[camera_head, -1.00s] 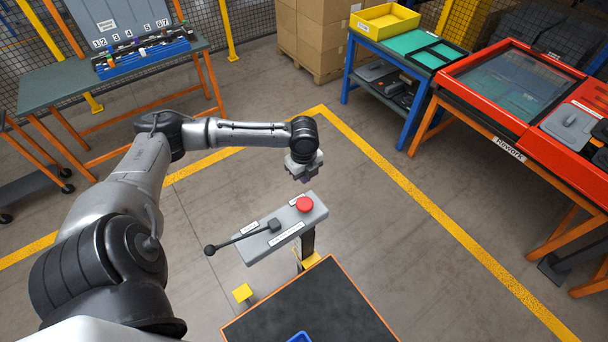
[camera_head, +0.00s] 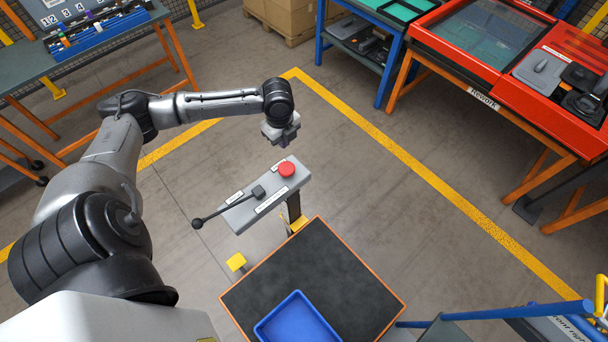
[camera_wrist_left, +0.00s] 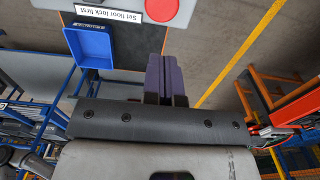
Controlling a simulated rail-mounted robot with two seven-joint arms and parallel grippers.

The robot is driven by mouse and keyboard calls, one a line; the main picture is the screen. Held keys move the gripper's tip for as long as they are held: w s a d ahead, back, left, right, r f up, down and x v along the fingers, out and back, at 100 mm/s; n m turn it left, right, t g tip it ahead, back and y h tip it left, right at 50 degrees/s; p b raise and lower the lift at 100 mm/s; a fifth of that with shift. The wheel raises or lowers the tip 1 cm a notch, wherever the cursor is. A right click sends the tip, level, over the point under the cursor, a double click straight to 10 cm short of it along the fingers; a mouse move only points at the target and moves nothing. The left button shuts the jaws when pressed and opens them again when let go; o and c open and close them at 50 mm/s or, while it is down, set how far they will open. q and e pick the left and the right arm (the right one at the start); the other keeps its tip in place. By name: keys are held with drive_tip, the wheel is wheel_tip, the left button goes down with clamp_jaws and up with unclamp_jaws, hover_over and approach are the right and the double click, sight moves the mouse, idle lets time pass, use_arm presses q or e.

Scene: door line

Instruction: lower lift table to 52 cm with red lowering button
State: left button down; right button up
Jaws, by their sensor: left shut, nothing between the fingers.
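The red button (camera_head: 286,169) sits on the right end of a grey control box (camera_head: 248,200) on a post, in the head view. It also shows at the top of the left wrist view (camera_wrist_left: 162,8), beside a label reading "Set floor lock first". A black lever (camera_head: 222,208) with a round knob sticks out to the left of the box. The dark lift table top (camera_head: 345,280) with an orange edge lies in front of the box. My left gripper (camera_head: 285,139) is above and just behind the button, apart from it; its fingers (camera_wrist_left: 164,78) are shut and empty. My right gripper is not in view.
A blue bin (camera_head: 297,322) stands on the lift table. A yellow pedal-like piece (camera_head: 236,262) is left of it. A red rework bench (camera_head: 460,55) is at the right, a workbench (camera_head: 90,65) at the left.

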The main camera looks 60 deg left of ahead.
sight(286, 169)
use_arm(q)
drive_tip(key=shift+s+r, duration=0.1)
drive_tip(key=shift+r, duration=0.05)
wheel_tip(286, 169, down, 12)
drive_tip(key=shift+f+p, duration=0.1)
drive_tip(key=shift+p, duration=0.55)
drive_tip(key=shift+f, duration=0.9)
